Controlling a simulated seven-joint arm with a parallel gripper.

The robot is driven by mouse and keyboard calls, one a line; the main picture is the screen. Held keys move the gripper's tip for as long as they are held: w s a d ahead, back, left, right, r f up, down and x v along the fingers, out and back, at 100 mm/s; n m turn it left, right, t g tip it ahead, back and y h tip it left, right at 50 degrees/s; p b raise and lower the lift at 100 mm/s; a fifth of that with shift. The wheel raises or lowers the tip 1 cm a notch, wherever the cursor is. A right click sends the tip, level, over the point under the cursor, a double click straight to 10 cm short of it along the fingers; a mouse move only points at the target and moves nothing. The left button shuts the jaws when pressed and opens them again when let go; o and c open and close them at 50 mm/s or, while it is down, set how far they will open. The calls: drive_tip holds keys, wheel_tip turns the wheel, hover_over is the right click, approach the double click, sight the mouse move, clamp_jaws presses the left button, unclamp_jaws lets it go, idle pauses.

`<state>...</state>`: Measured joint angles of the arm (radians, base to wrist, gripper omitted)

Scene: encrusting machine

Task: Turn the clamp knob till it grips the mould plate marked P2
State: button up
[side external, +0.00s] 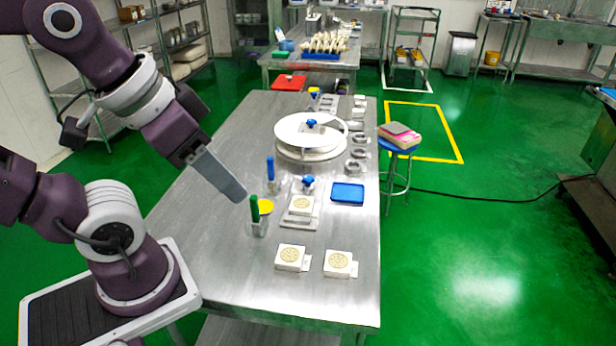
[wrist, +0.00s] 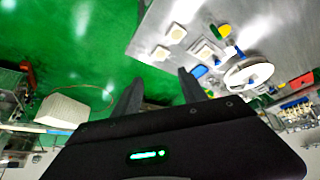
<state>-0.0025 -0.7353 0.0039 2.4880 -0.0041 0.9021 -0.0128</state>
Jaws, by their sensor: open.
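A small blue knob (side external: 308,182) stands at the back of a pale fixture (side external: 298,221), and I take it as the clamp knob. A white mould plate with a tan round pattern (side external: 301,204) sits in this fixture. Whether the clamp touches it cannot be told. Two similar plates lie nearer the front, one on the left (side external: 290,252) and one on the right (side external: 338,261). The P2 mark is too small to read on any plate. My gripper (side external: 242,196) is open and empty, left of the fixture and above the table. It also shows in the wrist view (wrist: 160,84).
A white turntable (side external: 292,130) with another blue knob stands behind. A blue tray (side external: 347,194) lies right. The near-left tabletop is clear.

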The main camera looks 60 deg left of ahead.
drive_tip(key=w+a+r+n+g, duration=0.1)
drive_tip(key=w+a+r+n, duration=0.15)
drive_tip(key=w+n, duration=0.4)
drive_tip(key=n+g, duration=0.5)
drive_tip(key=n, duration=1.2)
hover_over(308, 177)
wheel_tip(308, 177, down, 24)
drive_tip(key=shift+s+d+f, duration=0.1)
drive_tip(key=shift+f, duration=0.15)
wheel_tip(308, 177, down, 7)
drive_tip(key=shift+f, duration=0.15)
clamp_jaws()
